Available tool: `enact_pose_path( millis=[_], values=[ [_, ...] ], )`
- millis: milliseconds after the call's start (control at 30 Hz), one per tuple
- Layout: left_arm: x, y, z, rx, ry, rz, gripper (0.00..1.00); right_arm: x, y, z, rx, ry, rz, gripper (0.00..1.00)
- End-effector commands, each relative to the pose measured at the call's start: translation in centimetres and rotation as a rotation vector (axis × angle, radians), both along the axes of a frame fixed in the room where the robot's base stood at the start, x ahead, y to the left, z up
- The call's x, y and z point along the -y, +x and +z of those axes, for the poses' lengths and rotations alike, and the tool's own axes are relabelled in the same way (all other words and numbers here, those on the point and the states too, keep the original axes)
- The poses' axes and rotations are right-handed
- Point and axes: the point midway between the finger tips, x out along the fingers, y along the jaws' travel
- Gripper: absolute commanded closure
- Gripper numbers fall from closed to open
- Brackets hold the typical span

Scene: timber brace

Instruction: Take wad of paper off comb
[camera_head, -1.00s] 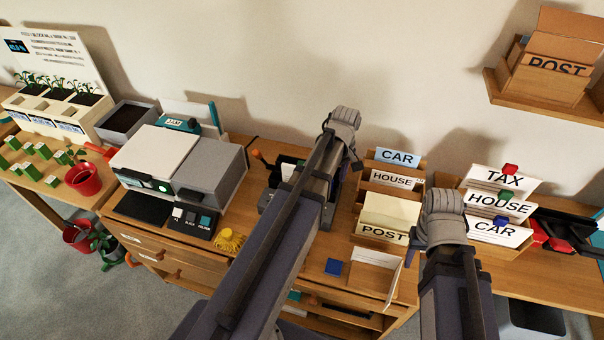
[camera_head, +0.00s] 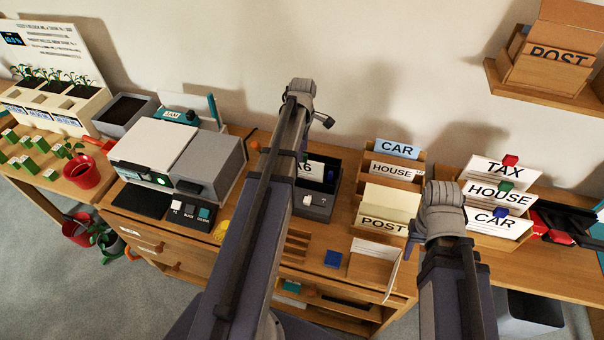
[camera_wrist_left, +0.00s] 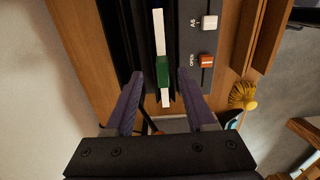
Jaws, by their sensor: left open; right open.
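In the left wrist view a thin white strip, likely the edge of the wad of paper (camera_wrist_left: 158,35), stands in a slot of a dark device (camera_wrist_left: 200,85). A green block (camera_wrist_left: 163,72) sits on it. I cannot make out the comb clearly. My left gripper (camera_wrist_left: 161,86) is open, with one finger on each side of the strip's lower end and gaps between; I cannot tell the depth.
A grey machine (camera_head: 212,165) stands left of the device. A card holder with CAR, HOUSE and POST cards (camera_head: 385,215) and a blue block (camera_head: 333,259) are to the right. In the left wrist view a yellow brush (camera_wrist_left: 242,95) lies beside the device.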

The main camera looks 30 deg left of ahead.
Motion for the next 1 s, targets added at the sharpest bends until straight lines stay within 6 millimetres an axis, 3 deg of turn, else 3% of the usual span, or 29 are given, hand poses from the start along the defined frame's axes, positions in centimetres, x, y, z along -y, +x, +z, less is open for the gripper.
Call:
enact_pose_path(
  millis=[167,567,867,1000],
  values=[
    [0.0,-0.1,-0.5,0.0,0.0,-0.001,0.45,0.0,0.0,-0.5,0.0,0.0,0.0,0.5],
    [0.1,-0.4,-5.0,0.0,0.0,-0.001,0.45,0.0,0.0,-5.0,0.0,0.0,0.0,0.5],
    [0.1,-0.3,-5.0,0.0,0.0,-0.001,0.45,0.0,0.0,-5.1,0.0,0.0,0.0,0.5],
    [0.1,-0.3,-5.0,0.0,0.0,-0.001,0.58,0.0,0.0,-5.1,0.0,0.0,0.0,0.5]
  ],
)
